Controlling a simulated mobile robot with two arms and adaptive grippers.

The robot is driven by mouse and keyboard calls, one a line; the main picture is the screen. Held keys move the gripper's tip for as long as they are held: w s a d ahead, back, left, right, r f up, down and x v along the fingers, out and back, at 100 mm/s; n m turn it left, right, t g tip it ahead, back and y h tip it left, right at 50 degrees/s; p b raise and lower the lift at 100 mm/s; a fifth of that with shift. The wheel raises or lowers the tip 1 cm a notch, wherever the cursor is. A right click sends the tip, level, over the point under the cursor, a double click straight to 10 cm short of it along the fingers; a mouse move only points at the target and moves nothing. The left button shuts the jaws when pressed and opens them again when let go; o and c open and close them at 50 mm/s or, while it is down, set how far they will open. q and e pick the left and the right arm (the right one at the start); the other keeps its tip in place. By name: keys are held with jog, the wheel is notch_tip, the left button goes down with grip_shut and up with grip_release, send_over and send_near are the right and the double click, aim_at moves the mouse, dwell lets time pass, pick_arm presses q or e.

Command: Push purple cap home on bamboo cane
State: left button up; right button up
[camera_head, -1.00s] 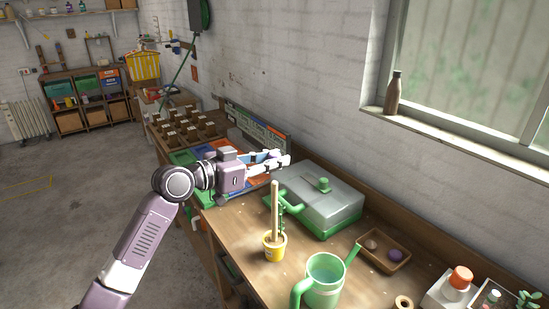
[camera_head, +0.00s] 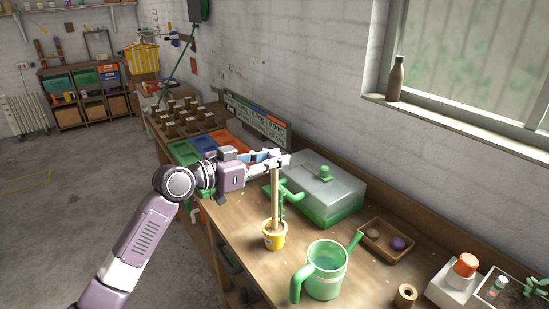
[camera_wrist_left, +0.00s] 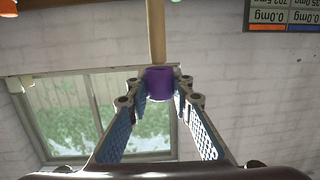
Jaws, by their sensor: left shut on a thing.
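My left gripper (camera_head: 275,158) is shut on the purple cap (camera_wrist_left: 160,83), which shows between its fingertips in the left wrist view. The head view hides the cap behind the fingers. The bamboo cane (camera_head: 275,198) stands about upright in a small yellow pot (camera_head: 274,235) on the bench. Its top end is right under the fingertips. In the left wrist view the cane (camera_wrist_left: 157,32) runs in line with the cap and meets it. I cannot tell how far the cap sits on the cane. My right gripper is not in view.
A green watering can (camera_head: 325,270) stands in front of the pot. A grey-lidded green box (camera_head: 318,190) is close behind the cane. A wooden tray (camera_head: 372,222) holds small round things, one purple. Coloured bins (camera_head: 185,152) lie to the left. The bench's left edge is near the pot.

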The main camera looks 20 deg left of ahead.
pick_arm(q)
jog(key=shift+f+b, duration=0.65)
jog(key=shift+f, duration=0.2)
jog(key=shift+f+b, duration=0.45)
jog(key=shift+f, duration=0.1)
jog(key=o, duration=0.9)
jog(key=v, duration=1.2)
